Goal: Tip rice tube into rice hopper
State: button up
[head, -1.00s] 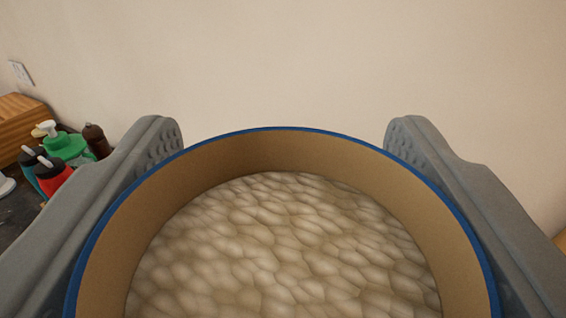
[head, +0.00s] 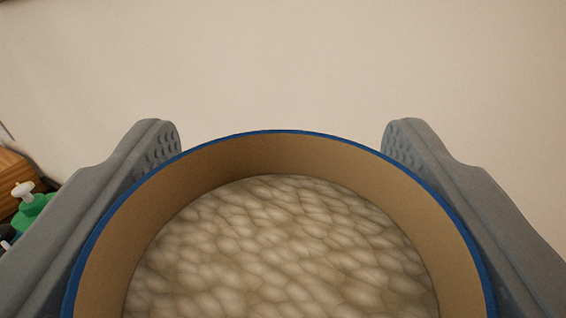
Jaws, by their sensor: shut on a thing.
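The rice tube (head: 270,151) fills the lower middle of the head view. It is round, with a blue rim and a tan inner wall, and pale rice (head: 280,245) lies inside below the rim. My gripper (head: 281,140) is shut on the tube, with one grey finger against each side. The tube's open top faces the camera, and its lower part is cut off by the frame edge. The rice hopper is not in view.
A plain beige wall (head: 280,60) fills the background. At the left edge stand a green bottle with a white pump (head: 32,207) and part of a wooden box (head: 14,175). The space above the tube is clear.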

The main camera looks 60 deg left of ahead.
aim_at(312, 218)
jog(key=shift+f+m, duration=0.4)
jog(key=shift+m+t+y, duration=0.4)
jog(key=shift+m+t, duration=0.1)
jog(key=shift+m, duration=0.8)
jog(key=shift+d+f+m+t, duration=0.1)
jog(key=shift+f+m+t, duration=0.1)
jog(key=shift+m+t, duration=0.4)
jog(key=shift+d+f+m+t, duration=0.1)
jog(key=shift+f+m+t, duration=0.1)
jog(key=shift+m, duration=0.7)
dwell(0.9)
jog(key=shift+w+d+f+m+t, duration=0.1)
jog(key=shift+f+m+t, duration=0.35)
jog(key=shift+m, duration=0.5)
jog(key=shift+w+d+f+m+t, duration=0.1)
jog(key=shift+f+m+t, duration=0.3)
jog(key=shift+m, duration=0.55)
dwell(1.1)
